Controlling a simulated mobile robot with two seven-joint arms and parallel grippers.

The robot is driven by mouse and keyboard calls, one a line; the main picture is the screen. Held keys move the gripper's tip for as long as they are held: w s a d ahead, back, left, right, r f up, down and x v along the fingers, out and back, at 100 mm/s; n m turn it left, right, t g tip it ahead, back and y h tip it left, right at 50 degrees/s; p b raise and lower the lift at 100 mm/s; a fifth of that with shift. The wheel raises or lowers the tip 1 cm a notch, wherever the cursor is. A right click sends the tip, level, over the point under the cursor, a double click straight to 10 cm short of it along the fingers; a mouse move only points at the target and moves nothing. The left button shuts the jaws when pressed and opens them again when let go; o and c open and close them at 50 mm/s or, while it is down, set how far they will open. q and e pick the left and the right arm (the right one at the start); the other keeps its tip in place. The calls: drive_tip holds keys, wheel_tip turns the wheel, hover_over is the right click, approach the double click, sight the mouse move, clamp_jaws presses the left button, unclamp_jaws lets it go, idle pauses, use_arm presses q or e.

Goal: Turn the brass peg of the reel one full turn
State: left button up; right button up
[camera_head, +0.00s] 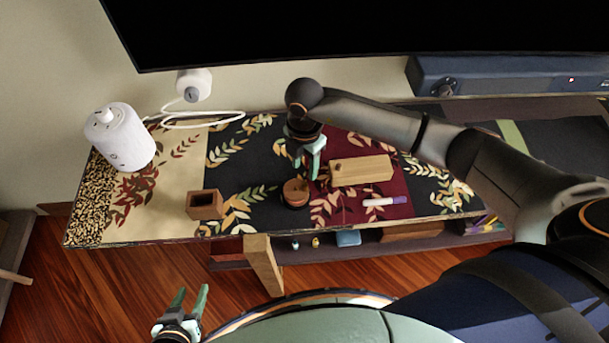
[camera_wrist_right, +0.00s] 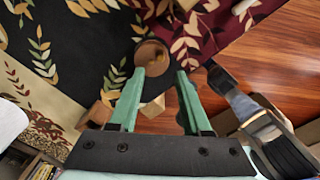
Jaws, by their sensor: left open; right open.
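The reel (camera_head: 295,194) is a small round brown wooden piece on the patterned table runner, near the front middle of the table. It also shows in the right wrist view (camera_wrist_right: 151,55), partly covered by a finger. The brass peg is too small to make out clearly in either view. My right gripper (camera_head: 309,173) is open and points down just above and behind the reel. In its wrist view the two green fingers (camera_wrist_right: 161,76) stand apart, the left fingertip overlapping the reel's picture. My left gripper (camera_head: 189,291) is open and empty, low in front of the table.
A pale wooden box (camera_head: 362,171) and a white-purple marker (camera_head: 384,201) lie right of the reel. A hollow wooden block (camera_head: 204,204) stands left. A white canister (camera_head: 120,136) and white cable (camera_head: 205,121) are farther left. A dark screen (camera_head: 350,30) overhangs the back.

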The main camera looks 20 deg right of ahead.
wheel_tip(320, 180, up, 5)
drive_tip(key=shift+f, duration=0.1)
idle(0.8)
